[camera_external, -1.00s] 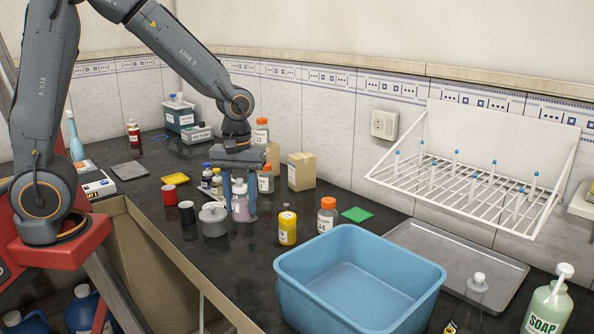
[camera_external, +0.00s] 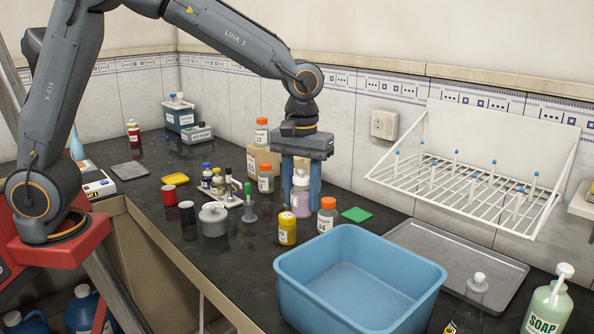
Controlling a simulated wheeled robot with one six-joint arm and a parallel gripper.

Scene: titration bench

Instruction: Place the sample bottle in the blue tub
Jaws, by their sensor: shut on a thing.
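The blue tub (camera_external: 350,285) stands at the front of the bench, to the right and nearer the camera. Its visible inside is empty.
A yellow bottle (camera_external: 288,229) and an orange-capped bottle (camera_external: 327,215) stand between my gripper and the tub. A syringe-like item (camera_external: 248,207) stands to the left.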

